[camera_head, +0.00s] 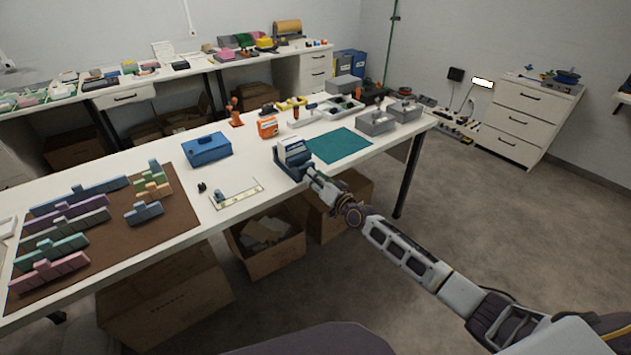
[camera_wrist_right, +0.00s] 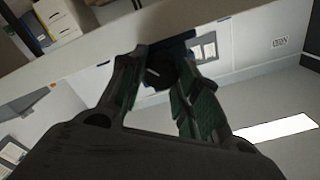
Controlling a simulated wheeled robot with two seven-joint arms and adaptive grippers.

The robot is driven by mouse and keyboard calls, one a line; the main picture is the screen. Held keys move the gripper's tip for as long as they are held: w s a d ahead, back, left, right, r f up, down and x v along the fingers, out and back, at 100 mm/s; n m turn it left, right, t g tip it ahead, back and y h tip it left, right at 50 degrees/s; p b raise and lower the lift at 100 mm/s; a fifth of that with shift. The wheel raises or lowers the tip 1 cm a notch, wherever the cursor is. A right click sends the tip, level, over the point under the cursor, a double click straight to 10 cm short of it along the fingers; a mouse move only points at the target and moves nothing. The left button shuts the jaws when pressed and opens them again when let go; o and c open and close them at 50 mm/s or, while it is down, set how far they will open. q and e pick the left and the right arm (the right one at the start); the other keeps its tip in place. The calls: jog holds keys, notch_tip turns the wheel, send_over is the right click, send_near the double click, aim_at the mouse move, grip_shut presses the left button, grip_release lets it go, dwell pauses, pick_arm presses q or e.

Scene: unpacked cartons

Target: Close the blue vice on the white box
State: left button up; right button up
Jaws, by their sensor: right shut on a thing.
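The blue vice (camera_head: 289,166) stands at the front edge of the white table. A white box (camera_head: 296,150) sits between its jaws; I cannot tell whether both jaws touch it. My right gripper (camera_head: 312,174) reaches the front of the vice from the lower right. In the right wrist view my right gripper (camera_wrist_right: 160,72) is shut on a dark round part, the vice's handle (camera_wrist_right: 160,70). The blue vice body (camera_wrist_right: 178,46) shows just behind it. My left gripper is in neither view.
A teal mat (camera_head: 339,145) lies right of the vice, with grey metal blocks (camera_head: 376,122) beyond it. A blue toolbox (camera_head: 206,149) and a brown mat (camera_head: 105,235) with coloured blocks are to the left. Open cartons (camera_head: 266,240) stand under the table.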

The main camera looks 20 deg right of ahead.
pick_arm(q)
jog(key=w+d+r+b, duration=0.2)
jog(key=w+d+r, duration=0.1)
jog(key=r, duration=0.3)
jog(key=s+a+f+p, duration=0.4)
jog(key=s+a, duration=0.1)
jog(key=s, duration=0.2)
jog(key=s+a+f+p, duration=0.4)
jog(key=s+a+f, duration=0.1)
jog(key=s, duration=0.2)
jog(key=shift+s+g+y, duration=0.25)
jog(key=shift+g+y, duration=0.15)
pick_arm(e)
jog(key=shift+s+a+f+m, duration=0.1)
jog(key=shift+f+m, duration=0.05)
jog(key=shift+m, duration=4.8)
jog(key=shift+w+f+m, duration=0.1)
jog(key=shift+f+m, duration=0.1)
jog(key=shift+m, duration=4.8)
jog(key=shift+s+a+f+m, duration=0.1)
jog(key=shift+f+m, duration=0.05)
jog(key=shift+m, duration=4.8)
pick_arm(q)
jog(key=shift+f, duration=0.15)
